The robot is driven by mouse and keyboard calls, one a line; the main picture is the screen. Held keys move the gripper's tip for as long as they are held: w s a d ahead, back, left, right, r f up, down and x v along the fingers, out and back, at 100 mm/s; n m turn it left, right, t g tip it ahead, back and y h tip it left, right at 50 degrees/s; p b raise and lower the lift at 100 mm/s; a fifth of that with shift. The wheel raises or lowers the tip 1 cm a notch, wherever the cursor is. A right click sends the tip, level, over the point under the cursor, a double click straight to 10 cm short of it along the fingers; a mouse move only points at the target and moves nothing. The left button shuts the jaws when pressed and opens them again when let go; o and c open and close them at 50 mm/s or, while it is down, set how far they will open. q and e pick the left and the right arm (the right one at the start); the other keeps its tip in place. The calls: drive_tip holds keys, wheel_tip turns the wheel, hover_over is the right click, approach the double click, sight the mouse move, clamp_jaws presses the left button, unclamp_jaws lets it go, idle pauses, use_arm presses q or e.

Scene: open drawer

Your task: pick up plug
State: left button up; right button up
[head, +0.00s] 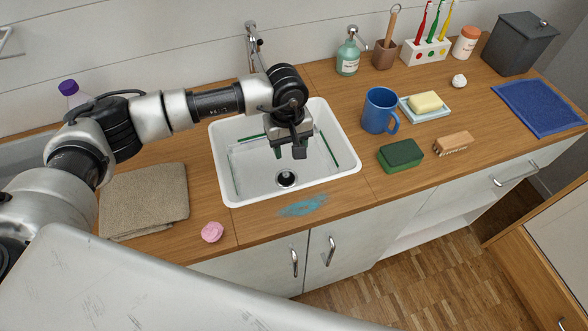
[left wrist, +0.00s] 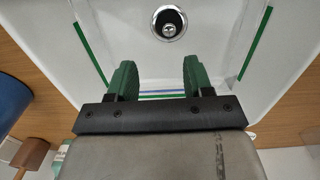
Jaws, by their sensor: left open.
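My left gripper (head: 289,152) is open and empty over the white sink (head: 350,151), fingers pointing down. In the left wrist view the gripper (left wrist: 158,75) shows two green fingers spread apart with nothing between them. A dark round drain fitting with a shiny metal centre (head: 286,179) is on the sink floor. It also shows in the left wrist view (left wrist: 169,24), beyond the fingertips and apart from them. I cannot tell whether its metal centre is a plug or part of the drain. No other plug can be made out. My right gripper is not in view.
Green strips (head: 329,150) lie along the sink's inside. A tap (head: 253,45) stands behind it. A blue mug (head: 380,111), green sponge (head: 400,155) and soap dish (head: 425,112) are to the right. A folded towel (head: 145,200) and a pink lump (head: 212,232) are left.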

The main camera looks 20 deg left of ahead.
sight(286, 174)
use_arm(q)
drive_tip(key=f, duration=0.2)
drive_tip(key=s+f+p, duration=0.1)
drive_tip(key=f, duration=0.1)
drive_tip(key=shift+s+a, duration=0.1)
drive_tip(key=shift+a, duration=0.25)
wheel_tip(286, 174, down, 5)
drive_tip(key=shift+f+p, duration=0.1)
drive_tip(key=shift+p, duration=0.55)
drive_tip(key=shift+f, duration=0.5)
drive_tip(key=shift+c, duration=1)
drive_tip(key=c, duration=0.7)
clamp_jaws()
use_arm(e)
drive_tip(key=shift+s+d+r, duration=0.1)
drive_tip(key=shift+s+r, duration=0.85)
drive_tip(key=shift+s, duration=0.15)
